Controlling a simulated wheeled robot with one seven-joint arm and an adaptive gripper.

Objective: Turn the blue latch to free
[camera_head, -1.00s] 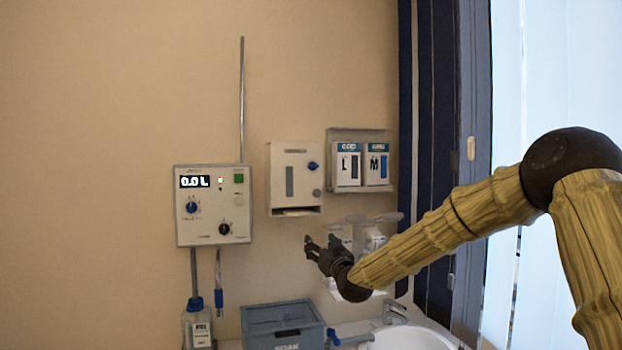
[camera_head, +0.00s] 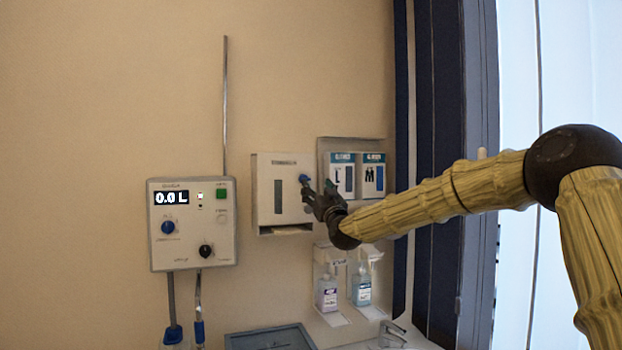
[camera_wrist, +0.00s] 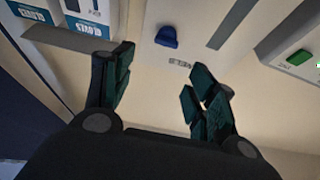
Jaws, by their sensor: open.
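The blue latch (camera_head: 304,180) is a small knob on the right side of the front of a white wall dispenser (camera_head: 266,192). In the wrist view the latch (camera_wrist: 167,37) shows whole, ahead of my gripper and between the lines of its fingers. My gripper (camera_head: 318,190) is beside the latch at its lower right in the head view. In the wrist view my gripper (camera_wrist: 160,75) has its dark green fingers spread, with nothing between them. I cannot tell whether a finger touches the dispenser.
Glove boxes (camera_head: 358,176) hang just right of the dispenser. A control box (camera_head: 193,225) with a display, knobs and a green button is at the left. Soap bottles (camera_head: 327,293) hang below, above the sink. Bare wall lies above the dispenser.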

